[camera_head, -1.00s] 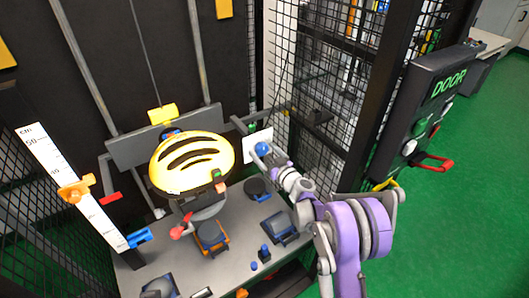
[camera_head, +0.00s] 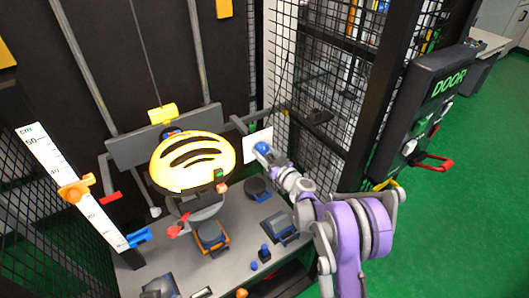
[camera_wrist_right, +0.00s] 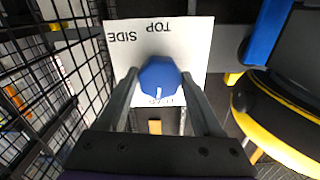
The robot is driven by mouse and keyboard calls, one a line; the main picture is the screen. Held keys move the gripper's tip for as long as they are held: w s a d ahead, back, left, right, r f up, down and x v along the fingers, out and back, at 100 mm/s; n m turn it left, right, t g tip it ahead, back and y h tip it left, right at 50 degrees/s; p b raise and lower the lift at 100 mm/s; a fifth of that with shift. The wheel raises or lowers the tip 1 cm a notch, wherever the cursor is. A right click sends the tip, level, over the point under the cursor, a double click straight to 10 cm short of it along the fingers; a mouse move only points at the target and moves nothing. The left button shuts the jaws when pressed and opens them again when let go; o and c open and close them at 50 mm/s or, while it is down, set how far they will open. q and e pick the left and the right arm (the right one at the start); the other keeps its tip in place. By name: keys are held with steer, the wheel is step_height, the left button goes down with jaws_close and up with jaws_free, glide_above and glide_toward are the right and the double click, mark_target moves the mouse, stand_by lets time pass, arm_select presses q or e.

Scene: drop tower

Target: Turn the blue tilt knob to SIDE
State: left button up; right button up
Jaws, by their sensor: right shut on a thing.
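The blue tilt knob (camera_wrist_right: 158,76) sits on a white label plate (camera_wrist_right: 190,38) in the right wrist view. The plate reads SIDE at the left and TOP at the upper middle, both upside down. A white mark on the knob points down in that view, toward a third label that is partly hidden. My right gripper (camera_wrist_right: 159,82) has one finger on each side of the knob and is shut on it. In the head view the knob (camera_head: 262,147) shows at the tip of my right arm, against the plate (camera_head: 259,136). My left gripper is out of view.
A yellow helmet (camera_head: 192,161) sits left of the knob above a grey table (camera_head: 180,262). Black mesh (camera_head: 310,85) stands close to the right of the plate.

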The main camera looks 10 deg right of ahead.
steer(key=m, duration=0.6)
steer(key=shift+b, duration=0.3)
steer(key=m+b, duration=0.1)
steer(key=m, duration=0.5)
steer(key=shift+m+b, duration=0.3)
steer(key=m+b, duration=0.1)
steer(key=m, duration=0.2)
steer(key=shift+m, duration=0.3)
steer(key=m+b, duration=0.1)
steer(key=m, duration=0.2)
steer(key=shift+m+b, duration=0.3)
steer(key=m+b, duration=0.2)
steer(key=m, duration=0.4)
steer(key=shift+m, duration=0.4)
steer(key=o, duration=1.4)
